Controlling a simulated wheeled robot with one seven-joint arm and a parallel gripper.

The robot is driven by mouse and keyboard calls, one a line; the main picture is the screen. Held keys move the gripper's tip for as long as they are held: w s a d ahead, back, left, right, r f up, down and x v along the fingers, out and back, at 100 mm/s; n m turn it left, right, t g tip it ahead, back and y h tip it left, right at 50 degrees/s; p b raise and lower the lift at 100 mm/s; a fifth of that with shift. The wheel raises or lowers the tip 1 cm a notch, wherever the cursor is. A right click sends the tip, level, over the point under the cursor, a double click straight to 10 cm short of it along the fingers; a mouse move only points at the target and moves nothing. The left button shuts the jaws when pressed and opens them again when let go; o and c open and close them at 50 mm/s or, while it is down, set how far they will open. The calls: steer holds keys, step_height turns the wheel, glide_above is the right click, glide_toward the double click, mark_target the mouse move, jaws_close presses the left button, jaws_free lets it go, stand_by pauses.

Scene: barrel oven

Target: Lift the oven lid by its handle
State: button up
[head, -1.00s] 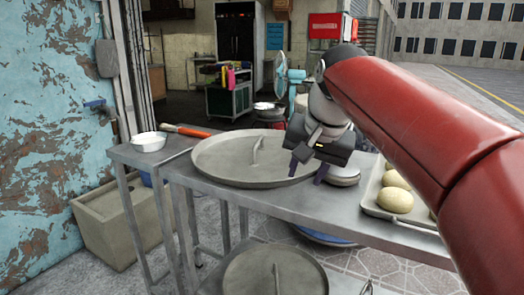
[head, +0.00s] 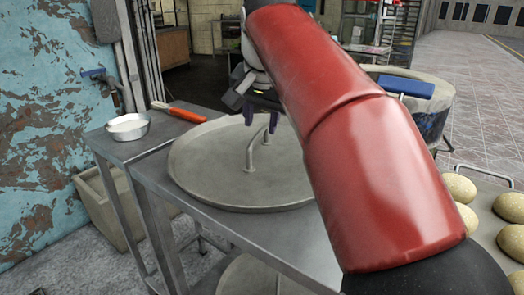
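The lid (head: 205,165) is a wide, round grey metal disc with a low rim, lying flat on the metal table. Its thin arched handle (head: 251,153) stands up near the middle. My gripper (head: 260,120) is at the far end of the handle, pointing down, with its two dark purple fingers apart. The handle's upper end shows between the fingers in the picture. I cannot tell whether they touch it. My red arm hides the right part of the lid and part of the gripper.
A white-filled metal bowl (head: 128,127) and an orange-handled brush (head: 183,113) are left of the lid. A tray with several dough balls (head: 459,188) is at right. A drum (head: 440,105) with a blue-gripped handle (head: 405,86) stands behind my arm.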

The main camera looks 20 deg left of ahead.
mark_target(258, 134)
steer(key=b+x, duration=0.1)
steer(key=x, duration=0.5)
steer(key=shift+a, duration=0.2)
steer(key=shift+r, duration=0.1)
jaws_close()
steer(key=shift+r, duration=0.1)
